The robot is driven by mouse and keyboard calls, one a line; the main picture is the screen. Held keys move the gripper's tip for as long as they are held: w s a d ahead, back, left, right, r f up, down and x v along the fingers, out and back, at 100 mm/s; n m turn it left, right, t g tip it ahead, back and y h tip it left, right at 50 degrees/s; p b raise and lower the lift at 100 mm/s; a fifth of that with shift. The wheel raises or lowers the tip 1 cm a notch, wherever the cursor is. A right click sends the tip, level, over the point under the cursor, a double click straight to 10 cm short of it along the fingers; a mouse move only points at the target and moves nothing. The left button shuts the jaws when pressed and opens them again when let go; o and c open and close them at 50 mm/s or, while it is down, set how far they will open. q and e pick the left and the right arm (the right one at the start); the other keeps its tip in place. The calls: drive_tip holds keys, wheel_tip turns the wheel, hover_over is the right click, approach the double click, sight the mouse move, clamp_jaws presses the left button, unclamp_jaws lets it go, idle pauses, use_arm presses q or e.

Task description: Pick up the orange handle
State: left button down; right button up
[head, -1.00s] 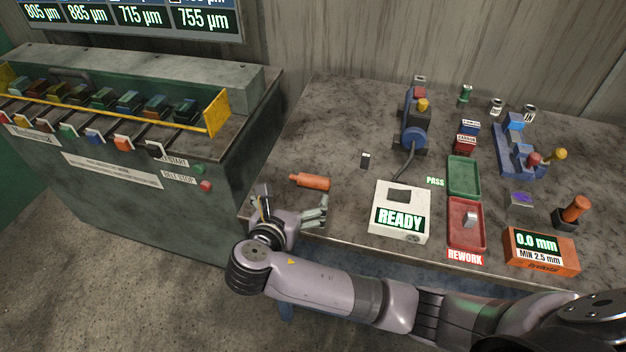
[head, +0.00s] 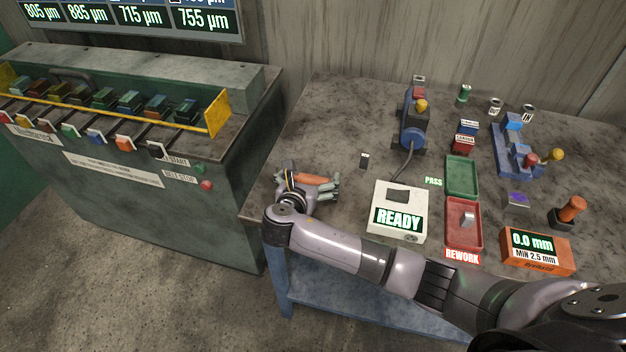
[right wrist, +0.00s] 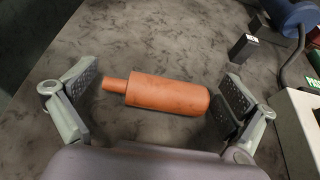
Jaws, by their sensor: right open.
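The orange handle (head: 314,180) lies on its side on the grey table near its left edge. In the right wrist view the handle (right wrist: 165,95) is a thick cylinder with a thinner stub at its left end. My right gripper (head: 312,188) is open at the handle. In the right wrist view its two fingers (right wrist: 160,98) stand apart, one beyond each end of the handle. The right finger is close to the thick end; I cannot tell whether it touches. My left gripper is not in view.
A white READY box (head: 398,211) stands right of the gripper. A small dark block (head: 364,160) stands behind it. Green (head: 462,176) and red (head: 464,226) trays lie further right. The belt machine (head: 140,170) stands left, across a gap. Table behind the handle is clear.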

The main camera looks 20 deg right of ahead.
drive_tip(key=shift+c, duration=0.4)
drive_tip(key=c, duration=0.9)
drive_tip(key=shift+c, duration=0.5)
drive_tip(key=shift+r, duration=0.15)
